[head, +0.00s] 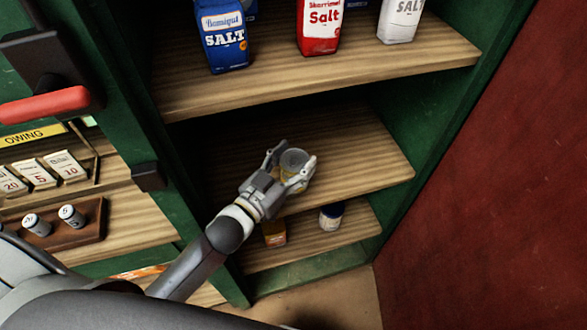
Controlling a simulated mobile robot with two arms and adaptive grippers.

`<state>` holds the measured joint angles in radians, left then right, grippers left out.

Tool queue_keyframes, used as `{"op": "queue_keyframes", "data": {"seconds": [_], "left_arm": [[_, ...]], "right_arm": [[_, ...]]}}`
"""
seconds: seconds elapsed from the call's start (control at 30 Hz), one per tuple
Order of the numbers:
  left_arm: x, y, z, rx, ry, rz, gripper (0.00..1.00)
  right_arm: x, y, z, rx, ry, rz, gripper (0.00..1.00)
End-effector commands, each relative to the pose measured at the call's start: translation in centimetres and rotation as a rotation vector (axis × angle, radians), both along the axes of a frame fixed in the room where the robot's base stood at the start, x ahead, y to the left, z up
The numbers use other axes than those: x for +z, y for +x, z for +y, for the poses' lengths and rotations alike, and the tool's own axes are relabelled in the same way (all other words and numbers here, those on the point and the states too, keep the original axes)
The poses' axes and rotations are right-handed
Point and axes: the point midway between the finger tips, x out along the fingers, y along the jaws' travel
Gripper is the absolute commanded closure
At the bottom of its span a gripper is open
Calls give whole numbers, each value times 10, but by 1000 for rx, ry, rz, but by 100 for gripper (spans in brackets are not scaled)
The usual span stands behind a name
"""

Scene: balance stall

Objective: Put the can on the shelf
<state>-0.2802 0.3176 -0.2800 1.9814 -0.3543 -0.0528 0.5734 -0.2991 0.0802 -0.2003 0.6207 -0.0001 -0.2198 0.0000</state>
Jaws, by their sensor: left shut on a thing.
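My left gripper (289,168) reaches in from the lower left to the middle shelf board (362,170) of a green cabinet. It is shut on a small can (293,158) with a grey round top, which stands upright between the fingers. The can is over the front part of the middle board. The fingers and palm hide most of its side, and I cannot tell whether its base touches the wood. My right gripper is not in view.
The upper board (330,75) holds a blue salt box (222,35), a red salt box (319,27) and a white salt box (401,20). The lower board (345,232) holds a dark jar (331,216) and an orange box (274,233). The middle board is otherwise clear.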

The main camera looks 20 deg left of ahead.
Motion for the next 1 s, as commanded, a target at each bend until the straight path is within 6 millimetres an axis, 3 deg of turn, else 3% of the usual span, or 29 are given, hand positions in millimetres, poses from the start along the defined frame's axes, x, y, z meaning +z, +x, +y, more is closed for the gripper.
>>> {"op": "queue_keyframes", "data": {"seconds": [0.23, 0.7, 0.73, 0.9, 1.0], "left_arm": [[-35, -1, -1, 1, -2, 1, 76], [-41, 3, 1, -1, 0, -3, 76], [-43, 3, 2, -1, 1, 0, 40], [-42, 3, 2, -1, 1, 1, 20], [-42, 3, 2, -1, 1, 1, 20]], "right_arm": [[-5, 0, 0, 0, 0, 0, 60], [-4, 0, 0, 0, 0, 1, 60], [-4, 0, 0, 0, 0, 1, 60], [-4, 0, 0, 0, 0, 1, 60], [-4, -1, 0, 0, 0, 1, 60]]}}
